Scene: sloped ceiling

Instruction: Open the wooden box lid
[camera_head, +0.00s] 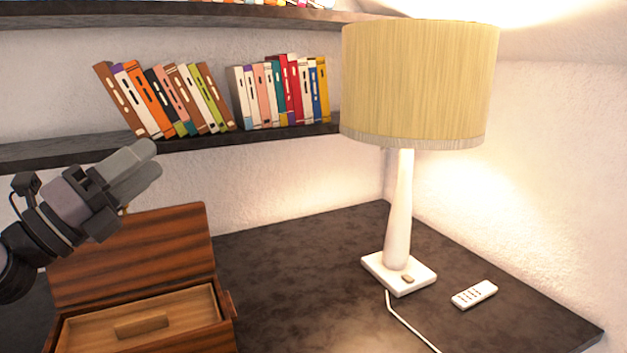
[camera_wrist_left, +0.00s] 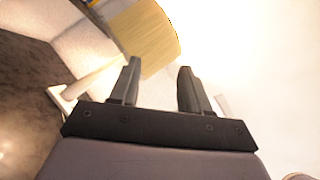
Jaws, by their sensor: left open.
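The wooden box (camera_head: 150,331) stands at the lower left of the head view, on the dark table. Its striped brown lid (camera_head: 140,258) stands raised and upright along the back of the box. Inside, a lighter wooden panel with a small block-shaped handle shows. My left gripper (camera_head: 146,170) is above and in front of the lid's upper left part in the picture, pointing up and right. In the left wrist view its two fingers (camera_wrist_left: 157,85) are apart with nothing between them. My right gripper is not in view.
A lamp (camera_head: 398,210) with a yellow shade stands right of the box, its cord running forward. A white remote (camera_head: 474,294) lies to its right. Shelves with several books (camera_head: 170,100) run along the back wall. Table between box and lamp is clear.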

